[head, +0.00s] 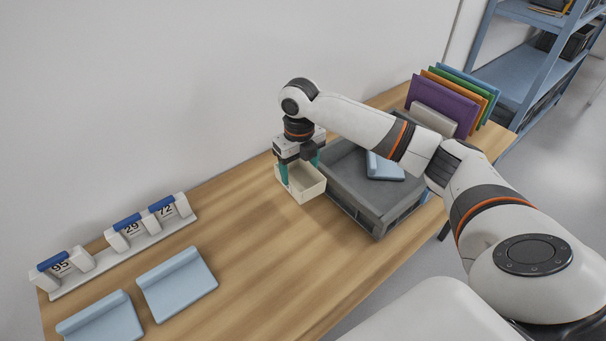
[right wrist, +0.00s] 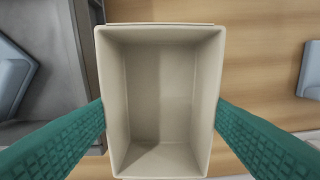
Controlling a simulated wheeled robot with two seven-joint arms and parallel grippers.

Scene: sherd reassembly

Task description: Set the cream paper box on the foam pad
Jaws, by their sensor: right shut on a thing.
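The cream paper box (head: 312,187) is open-topped and empty, just left of a grey tray in the head view. My right gripper (head: 300,168) is shut on it, with teal fingers against two opposite sides. In the right wrist view the box (right wrist: 160,100) sits upright between the fingers. I cannot tell whether its base touches the table. Two light blue pads with a raised edge, a front one (head: 102,321) and a farther one (head: 178,284), lie on the table at lower left; they look like foam pads. My left gripper is not in view.
The grey tray (head: 373,207) holds another light blue piece (head: 384,168). A white rack (head: 125,248) with blue-topped blocks numbered 95, 29 and 72 stands along the wall. Coloured panels (head: 442,105) stand at the back right. The table between box and pads is clear.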

